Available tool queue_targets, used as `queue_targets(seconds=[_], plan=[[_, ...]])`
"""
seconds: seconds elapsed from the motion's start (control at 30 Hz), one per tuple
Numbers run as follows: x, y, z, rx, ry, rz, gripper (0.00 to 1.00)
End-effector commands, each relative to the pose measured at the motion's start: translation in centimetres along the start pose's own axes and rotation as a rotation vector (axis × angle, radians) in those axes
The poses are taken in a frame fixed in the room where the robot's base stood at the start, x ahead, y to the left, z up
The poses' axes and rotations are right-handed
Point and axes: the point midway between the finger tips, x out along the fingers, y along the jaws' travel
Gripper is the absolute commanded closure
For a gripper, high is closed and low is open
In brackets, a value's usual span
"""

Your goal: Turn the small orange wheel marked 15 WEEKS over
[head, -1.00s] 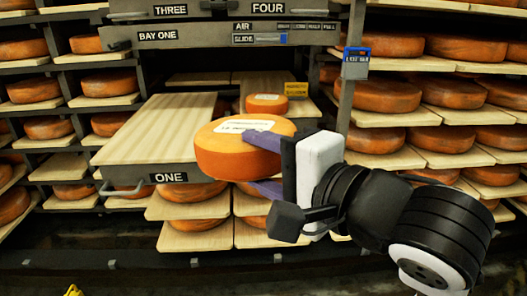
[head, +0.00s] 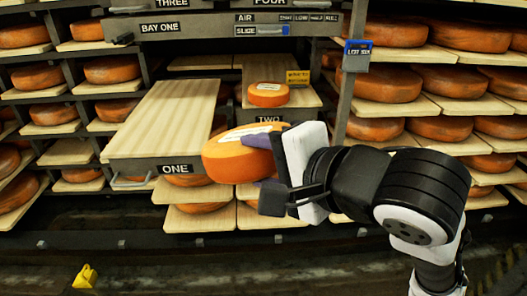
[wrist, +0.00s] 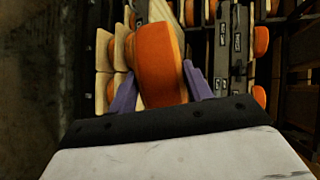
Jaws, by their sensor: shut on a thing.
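My gripper (head: 268,165) is shut on an orange cheese wheel (head: 230,162), with one purple finger over its top and one under it. In the wrist view the wheel (wrist: 158,65) stands edge-on between the two fingers (wrist: 160,92). Another small orange wheel (head: 268,98) with a pale label lies flat on board TWO (head: 300,102); its label is too small to read.
Board ONE (head: 165,120) is bare and pulled out at the left. A yellow sign (head: 298,77) stands behind the small wheel. A steel post with a blue tag (head: 357,56) stands to the right. Racks of larger wheels (head: 387,84) flank both sides.

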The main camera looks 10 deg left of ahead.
Motion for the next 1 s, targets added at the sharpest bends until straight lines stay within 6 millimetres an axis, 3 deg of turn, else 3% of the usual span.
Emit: queue_targets(seconds=[1.0], plan=[[0.0, -2.1, 0.0, 0.000, 0.002, 0.241, 1.00]])
